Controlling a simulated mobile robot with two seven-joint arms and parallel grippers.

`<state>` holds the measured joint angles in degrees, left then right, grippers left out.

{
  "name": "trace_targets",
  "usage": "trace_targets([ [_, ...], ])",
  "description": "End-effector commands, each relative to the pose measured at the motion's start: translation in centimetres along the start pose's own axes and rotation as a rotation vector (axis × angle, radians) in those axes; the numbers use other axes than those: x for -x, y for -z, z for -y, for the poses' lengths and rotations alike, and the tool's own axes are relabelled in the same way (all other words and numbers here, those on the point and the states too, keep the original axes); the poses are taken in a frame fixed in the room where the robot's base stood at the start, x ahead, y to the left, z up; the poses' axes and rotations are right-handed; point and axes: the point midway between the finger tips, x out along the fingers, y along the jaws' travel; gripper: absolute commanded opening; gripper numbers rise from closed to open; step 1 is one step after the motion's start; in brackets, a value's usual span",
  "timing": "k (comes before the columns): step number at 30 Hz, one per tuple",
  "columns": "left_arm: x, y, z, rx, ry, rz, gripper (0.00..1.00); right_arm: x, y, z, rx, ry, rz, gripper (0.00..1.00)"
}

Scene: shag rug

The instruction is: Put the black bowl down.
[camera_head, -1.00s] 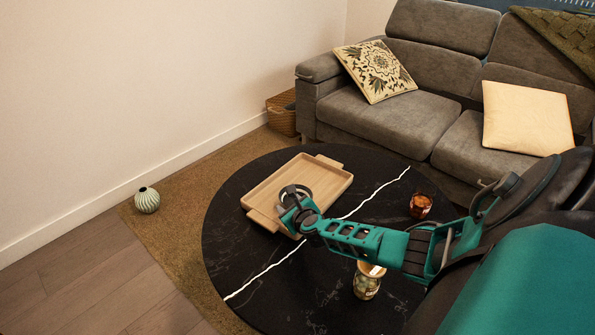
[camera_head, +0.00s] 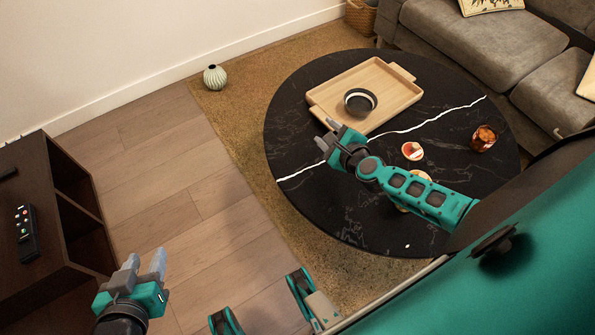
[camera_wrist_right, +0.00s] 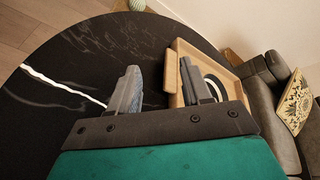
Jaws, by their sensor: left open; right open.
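The black bowl (camera_head: 360,103), dark with a pale rim band, sits upright in the light wooden tray (camera_head: 393,117) on the round black table. My right gripper (camera_head: 327,134) is open and empty, in front of the bowl by the tray's near-left edge and apart from the bowl. In the right wrist view its two fingers (camera_wrist_right: 160,88) are spread. There the bowl (camera_wrist_right: 217,86) is partly hidden behind one finger. My left gripper (camera_head: 145,264) is open and empty at lower left, over the floor near the dark cabinet.
The black table (camera_head: 305,100) also holds a small red-topped candle (camera_head: 412,151), an amber glass (camera_head: 484,138) and a jar mostly hidden behind my right arm. A dark cabinet (camera_head: 45,170) bears a remote (camera_head: 25,233). A ribbed vase (camera_head: 215,77) stands on the rug's edge. A sofa stands behind.

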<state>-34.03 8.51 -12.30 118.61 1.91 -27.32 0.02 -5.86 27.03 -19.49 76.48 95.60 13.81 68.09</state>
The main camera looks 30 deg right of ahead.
Motion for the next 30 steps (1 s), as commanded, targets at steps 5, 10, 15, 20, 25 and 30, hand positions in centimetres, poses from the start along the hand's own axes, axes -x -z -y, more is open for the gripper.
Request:
trace_targets([
  [5, -0.1, 0.3, -0.1, 0.004, 0.000, -0.006, 0.43, 3.9, -6.8, -5.7, 0.510, -0.098, 0.217, 0.48],
  [10, -0.2, 0.3, -0.1, 0.003, 0.000, -0.006, 0.43, 8.0, -11.2, -9.4, 1.020, -0.113, 0.380, 0.48],
  [15, -0.1, 0.3, 0.0, 0.003, 0.000, -0.005, 0.43, 11.7, -13.5, -11.4, 1.542, -0.094, 0.473, 0.48],
  [20, -0.1, 0.2, 0.0, -0.001, 0.000, -0.003, 0.43, 14.3, -14.0, -11.4, 1.985, -0.088, 0.484, 0.48],
  [25, -0.1, -0.1, 0.1, -0.005, 0.000, 0.001, 0.43, 15.8, -13.6, -10.5, 2.286, -0.108, 0.456, 0.48],
  [30, 0.0, -0.2, 0.1, -0.007, -0.001, 0.004, 0.43, 16.2, -13.3, -10.1, 2.385, -0.120, 0.441, 0.48],
])
